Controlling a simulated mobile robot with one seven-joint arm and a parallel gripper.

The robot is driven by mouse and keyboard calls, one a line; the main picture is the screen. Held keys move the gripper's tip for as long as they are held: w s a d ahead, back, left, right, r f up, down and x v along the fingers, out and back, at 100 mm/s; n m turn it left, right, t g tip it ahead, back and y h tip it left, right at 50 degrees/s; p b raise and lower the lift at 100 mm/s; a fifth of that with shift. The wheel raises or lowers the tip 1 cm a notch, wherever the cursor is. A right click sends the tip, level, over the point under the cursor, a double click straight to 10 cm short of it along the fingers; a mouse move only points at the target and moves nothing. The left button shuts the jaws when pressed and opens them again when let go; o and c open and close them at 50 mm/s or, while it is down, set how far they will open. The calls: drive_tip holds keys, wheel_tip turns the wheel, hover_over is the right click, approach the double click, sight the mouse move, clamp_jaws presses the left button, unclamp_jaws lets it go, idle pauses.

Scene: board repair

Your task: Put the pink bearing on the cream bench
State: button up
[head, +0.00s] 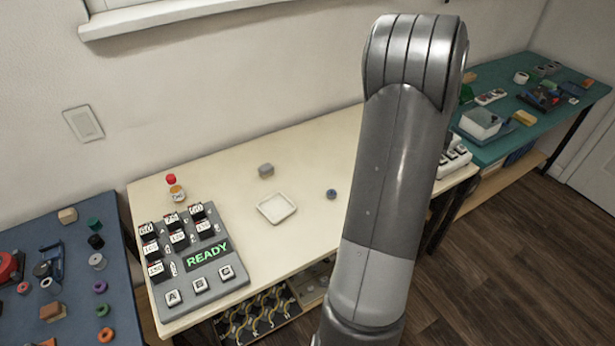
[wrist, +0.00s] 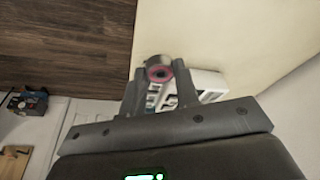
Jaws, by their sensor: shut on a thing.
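The pink bearing (wrist: 158,72), a short grey ring with a pink face, sits between the two fingertips of my gripper (wrist: 159,82) in the wrist view. My gripper is shut on it. The cream bench (head: 325,150) runs along the wall in the head view, and its top (wrist: 225,35) also shows in the wrist view. The bearing appears in front of the bench's edge there; its height above the top cannot be told. In the head view my arm hides the gripper and the bearing.
On the bench are a white tray (head: 277,208), a grey block (head: 266,170), a blue ring (head: 331,194), a small jar (head: 177,193) and a READY panel (head: 207,255). A white device (head: 455,158) stands at the right end. Blue (head: 70,285) and teal (head: 520,95) tables flank the bench.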

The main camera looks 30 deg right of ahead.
drive_tip(key=s+d+f+m, duration=0.1)
drive_tip(key=s+d+f, duration=0.1)
drive_tip(key=s+f, duration=0.35)
drive_tip(key=w+f, duration=0.2)
drive_tip(key=w, duration=0.1)
drive_tip(key=w+a+f, duration=0.1)
drive_tip(key=w+f, duration=0.1)
drive_tip(key=w, duration=0.2)
drive_tip(key=w+f, duration=0.2)
drive_tip(key=w, duration=0.2)
drive_tip(key=shift+w+a+f, duration=0.2)
drive_tip(key=shift+a+f, duration=0.05)
drive_tip(key=shift+a, duration=0.05)
drive_tip(key=shift+f, duration=1.95)
drive_tip(key=shift+f, duration=0.15)
drive_tip(key=o, duration=1)
drive_tip(key=shift+c, duration=0.2)
drive_tip(key=v, duration=1.2)
drive_tip(key=shift+a, duration=0.2)
